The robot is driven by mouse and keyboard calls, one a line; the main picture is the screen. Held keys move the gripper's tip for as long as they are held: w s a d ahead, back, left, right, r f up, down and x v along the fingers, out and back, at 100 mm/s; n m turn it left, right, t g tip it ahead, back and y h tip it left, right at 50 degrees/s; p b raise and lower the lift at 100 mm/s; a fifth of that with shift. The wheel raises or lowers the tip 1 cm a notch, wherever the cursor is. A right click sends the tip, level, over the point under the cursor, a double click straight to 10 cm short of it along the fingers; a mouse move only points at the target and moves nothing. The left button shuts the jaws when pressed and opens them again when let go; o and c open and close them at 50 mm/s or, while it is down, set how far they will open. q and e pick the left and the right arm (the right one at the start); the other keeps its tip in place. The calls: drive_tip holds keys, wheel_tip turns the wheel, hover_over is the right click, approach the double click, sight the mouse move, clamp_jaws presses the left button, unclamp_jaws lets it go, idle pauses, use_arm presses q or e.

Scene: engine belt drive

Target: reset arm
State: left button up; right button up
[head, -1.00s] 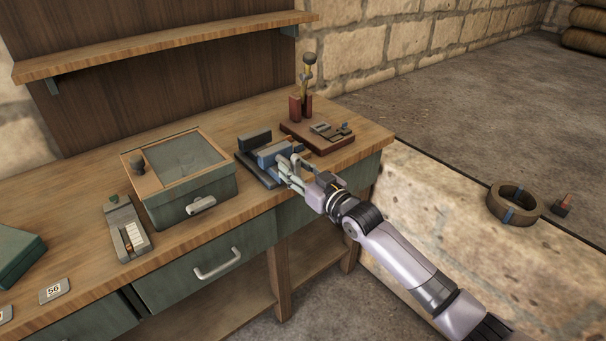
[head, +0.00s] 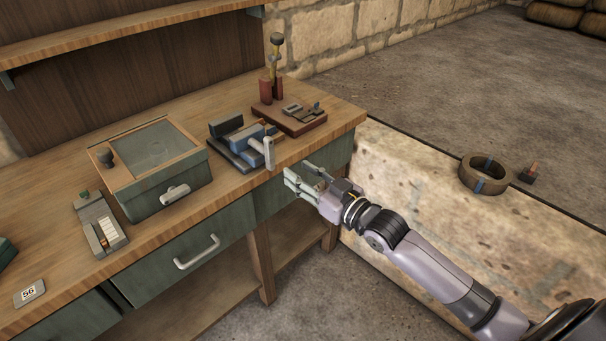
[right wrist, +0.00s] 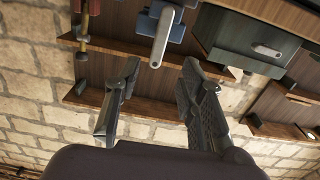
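My right gripper (head: 304,180) is open and empty in front of the workbench's front edge, at the lower right of the vise-like device. In the right wrist view its two fingers (right wrist: 150,92) stand apart with nothing between them. The blue and dark grey device (head: 240,140) sits on the bench, and its light grey lever (head: 268,152) hangs at the front, apart from the gripper. The lever also shows in the right wrist view (right wrist: 161,38), beyond the fingers. My left gripper is not in view.
The workbench (head: 190,228) holds a green glass-topped box (head: 165,190), a small grey device (head: 100,226) and a dark red board (head: 288,121) with a brass-coloured post. A ring (head: 484,174) lies on the stone ledge at right. The space around the right gripper is clear.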

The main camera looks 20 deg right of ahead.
drive_tip(key=shift+f, duration=0.1)
idle(0.4)
drive_tip(key=s+d+f+m+g+h, duration=0.1)
drive_tip(key=d+f+g+h, duration=0.15)
drive_tip(key=f, duration=0.85)
drive_tip(key=s+d+f+m+g+h, duration=0.1)
drive_tip(key=d+f+h, duration=0.15)
drive_tip(key=f, duration=0.85)
drive_tip(key=s+d+f+g, duration=0.1)
drive_tip(key=s+f+g, duration=0.1)
drive_tip(key=s+f, duration=0.45)
drive_tip(key=s+d+f+g, duration=0.1)
drive_tip(key=s+f+g, duration=0.15)
drive_tip(key=f, duration=0.75)
drive_tip(key=s+a+f+g+h+p, duration=0.1)
drive_tip(key=s+a+f+g, duration=0.15)
drive_tip(key=s+f, duration=1.1)
drive_tip(key=s+a+f+g, duration=0.1)
drive_tip(key=s+f, duration=0.1)
drive_tip(key=s, duration=0.5)
drive_tip(key=s+a+f+g, duration=0.2)
drive_tip(key=s+f, duration=0.1)
drive_tip(key=s, duration=0.5)
drive_tip(key=s+a+f+g, duration=0.1)
drive_tip(key=s+f+g, duration=0.1)
drive_tip(key=s, duration=0.6)
drive_tip(key=shift+s+a+f, duration=0.2)
drive_tip(key=shift+a+f, duration=0.05)
drive_tip(key=shift+f, duration=0.05)
